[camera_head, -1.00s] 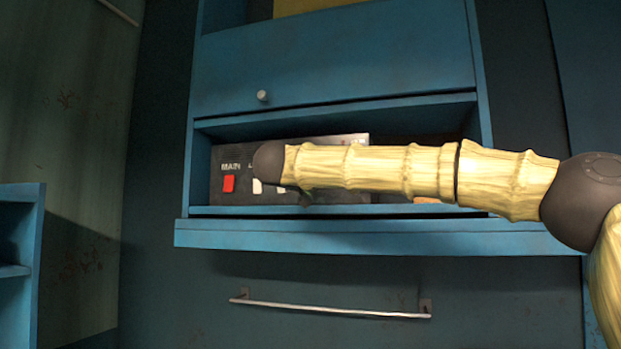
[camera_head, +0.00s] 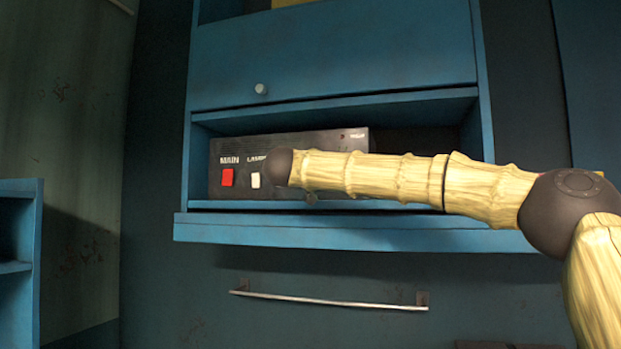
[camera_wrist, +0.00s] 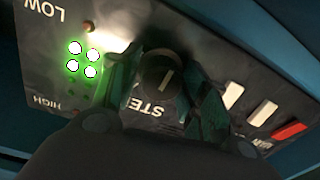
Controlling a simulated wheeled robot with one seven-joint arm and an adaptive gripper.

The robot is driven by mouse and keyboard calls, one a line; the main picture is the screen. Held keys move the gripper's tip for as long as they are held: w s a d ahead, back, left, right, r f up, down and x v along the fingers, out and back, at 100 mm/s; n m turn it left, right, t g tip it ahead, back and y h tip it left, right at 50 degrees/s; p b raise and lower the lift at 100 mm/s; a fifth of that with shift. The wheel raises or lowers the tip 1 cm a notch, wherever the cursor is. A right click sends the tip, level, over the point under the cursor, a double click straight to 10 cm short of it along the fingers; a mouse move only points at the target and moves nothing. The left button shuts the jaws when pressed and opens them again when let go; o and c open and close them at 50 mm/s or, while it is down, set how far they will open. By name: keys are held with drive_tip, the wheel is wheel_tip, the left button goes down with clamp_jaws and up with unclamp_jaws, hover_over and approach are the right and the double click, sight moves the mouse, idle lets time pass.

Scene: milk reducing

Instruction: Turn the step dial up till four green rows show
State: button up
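The step dial (camera_wrist: 162,75) is a dark round knob with a pale pointer line, on a black control panel in the wrist view. The fingers of my gripper (camera_wrist: 160,66) lie on either side of it, seemingly against its sides. Beside the dial, two rows of two green lights (camera_wrist: 83,60) are lit, between the words LOW and HIGH. Unlit dots continue toward HIGH. In the head view my wrist covers the dial and the lights. The black panel box (camera_head: 300,143) sits in a blue shelf niche.
A red MAIN switch (camera_head: 227,178) and a white LASER switch (camera_head: 255,181) are on the panel's left part. Another pale switch (camera_wrist: 232,94) is next to my right finger. The shelf lip (camera_head: 350,228) runs below, with a metal rail (camera_head: 330,300) under it.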

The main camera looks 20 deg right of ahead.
drive_tip(key=shift+c, duration=0.8)
drive_tip(key=shift+m, duration=0.3)
drive_tip(key=shift+m+b, duration=1.1)
drive_tip(key=shift+m, duration=1.4)
drive_tip(key=o, duration=0.8)
